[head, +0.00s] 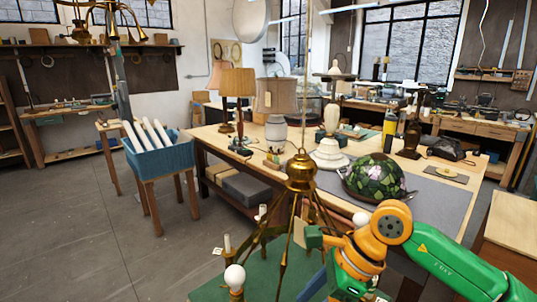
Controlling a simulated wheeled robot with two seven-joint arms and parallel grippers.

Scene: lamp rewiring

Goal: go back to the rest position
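My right arm comes in from the lower right, and its gripper (312,258) is at the brass chandelier (301,174), in front of its lower arms. The fingertips are partly lost among the brass arms, so I cannot tell whether they are open, shut or touching. The chandelier hangs upright from a thin rod over a green surface (205,293). A white bulb (235,276) sits on its front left arm, and another (361,220) shows beside my wrist. Pale candle sleeves (227,243) stand on other arms. My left gripper is not in view.
Behind is a wooden workbench (215,140) with table lamps (238,84), a stained-glass shade (374,177) and a grey mat (440,203). A blue bin (160,157) with white tubes stands left. Another brass chandelier (110,20) hangs upper left. The left floor (70,225) is clear.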

